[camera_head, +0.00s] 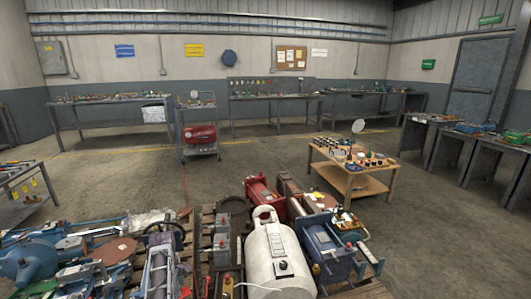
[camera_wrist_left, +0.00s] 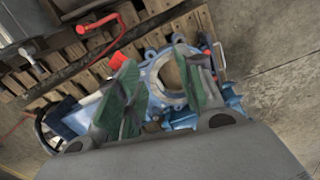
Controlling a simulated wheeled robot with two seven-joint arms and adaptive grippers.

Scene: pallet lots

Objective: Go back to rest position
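My left gripper (camera_wrist_left: 157,75) shows in the left wrist view with two green-padded fingers apart and nothing visible between the pads. Behind the fingers is a blue machine part with a round opening (camera_wrist_left: 172,76); I cannot tell whether the fingers touch it. In the head view I cannot make out the left gripper clearly among the crowded machines. My right gripper shows in neither view.
Wooden pallet slats (camera_wrist_left: 95,50) lie below. A wooden table (camera_head: 375,183) stands right; workbenches line the walls. Mid-floor is open.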

